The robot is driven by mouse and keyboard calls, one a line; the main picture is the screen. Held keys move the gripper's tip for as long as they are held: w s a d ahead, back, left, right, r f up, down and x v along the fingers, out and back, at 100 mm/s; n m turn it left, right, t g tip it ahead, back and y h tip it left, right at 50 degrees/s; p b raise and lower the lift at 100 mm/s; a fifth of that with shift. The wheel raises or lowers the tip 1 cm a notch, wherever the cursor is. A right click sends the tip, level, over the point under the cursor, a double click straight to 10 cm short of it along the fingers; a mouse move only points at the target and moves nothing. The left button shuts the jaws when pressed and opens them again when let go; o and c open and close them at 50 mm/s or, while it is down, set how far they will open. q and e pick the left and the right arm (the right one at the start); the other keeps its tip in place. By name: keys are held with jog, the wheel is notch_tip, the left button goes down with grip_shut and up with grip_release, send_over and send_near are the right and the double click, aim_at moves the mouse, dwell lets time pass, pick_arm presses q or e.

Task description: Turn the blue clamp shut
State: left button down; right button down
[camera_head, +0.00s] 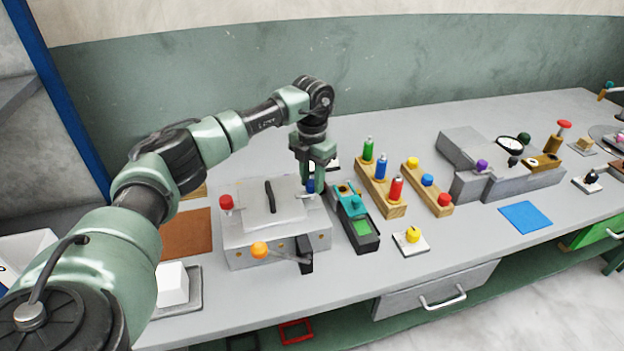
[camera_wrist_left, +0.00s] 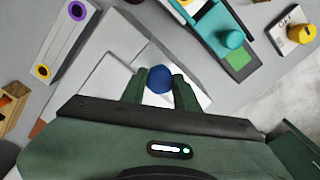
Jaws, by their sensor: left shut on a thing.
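The blue clamp (camera_head: 311,187) sits at the right back corner of the grey press box (camera_head: 262,257). My left gripper (camera_head: 312,172) comes down on it from above. In the left wrist view the clamp's blue knob (camera_wrist_left: 158,79) lies between the two green fingers, and the gripper is shut on it. The fingers hide part of the clamp, and I cannot tell how far it is turned. A red clamp (camera_head: 226,203) stands at the box's left side. The lid (camera_head: 250,212) with a dark handle lies flat on the box. My right gripper is not in view.
A teal and black device (camera_head: 352,218) stands close on the right. Wooden blocks with coloured pegs (camera_head: 382,188) are beyond it. A white block (camera_head: 172,284) is front left.

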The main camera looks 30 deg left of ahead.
aim_at(312, 182)
pick_arm(q)
jog(key=shift+w+r, duration=0.1)
dwell(0.4)
jog(key=c, duration=1.1)
grip_release()
jog(key=shift+o, duration=0.2)
notch_tip(312, 182, up, 7)
jog(key=shift+f+b, duration=0.15)
jog(key=shift+b, duration=0.85)
jog(key=shift+r, duration=0.5)
jog(key=shift+f, duration=0.1)
